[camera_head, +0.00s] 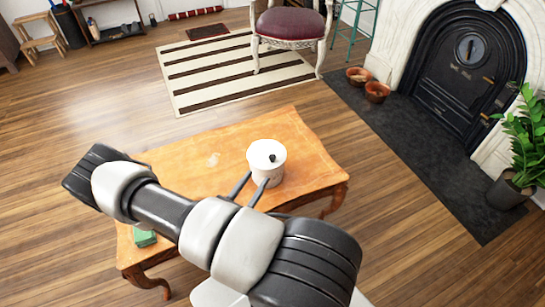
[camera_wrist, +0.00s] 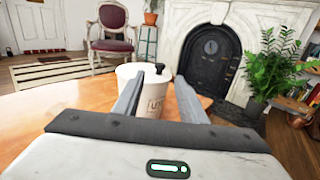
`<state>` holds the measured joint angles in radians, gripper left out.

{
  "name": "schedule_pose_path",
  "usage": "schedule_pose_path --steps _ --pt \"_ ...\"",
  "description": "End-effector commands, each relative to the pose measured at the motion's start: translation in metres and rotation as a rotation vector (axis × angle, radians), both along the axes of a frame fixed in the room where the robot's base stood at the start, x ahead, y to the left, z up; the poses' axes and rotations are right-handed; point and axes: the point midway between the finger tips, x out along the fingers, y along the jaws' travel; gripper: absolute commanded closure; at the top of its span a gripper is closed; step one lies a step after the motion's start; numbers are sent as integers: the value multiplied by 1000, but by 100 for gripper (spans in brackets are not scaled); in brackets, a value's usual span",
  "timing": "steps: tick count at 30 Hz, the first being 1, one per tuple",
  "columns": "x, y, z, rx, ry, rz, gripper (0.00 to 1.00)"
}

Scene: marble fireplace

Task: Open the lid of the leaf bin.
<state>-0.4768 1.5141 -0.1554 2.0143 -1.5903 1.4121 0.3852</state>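The leaf bin (camera_head: 266,168) is a white round canister on the orange wooden table, with a pale top and a small black knob (camera_head: 272,158). In the wrist view the bin (camera_wrist: 154,104) shows dark lettering on its side, and its knob (camera_wrist: 160,68) stands near the top between the fingers. My gripper (camera_head: 257,177) is open, its two fingers pointing at the near side of the bin. In the wrist view the gripper (camera_wrist: 160,77) has a gap between its fingers, and the left finger hides part of the bin. I cannot tell whether either finger touches it.
The wooden table (camera_head: 310,165) has bare room around the bin. A small green object (camera_head: 145,238) lies at its near left. A red chair (camera_head: 290,25), a striped rug (camera_head: 220,70), two clay bowls (camera_head: 377,92), a fireplace (camera_head: 470,60) and a potted plant (camera_head: 520,140) stand beyond.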

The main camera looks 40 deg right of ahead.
Motion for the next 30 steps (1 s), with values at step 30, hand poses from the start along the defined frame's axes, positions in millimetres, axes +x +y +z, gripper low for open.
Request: schedule_pose_path --steps 30 --pt "51 -113 0 0 0 -1 62"
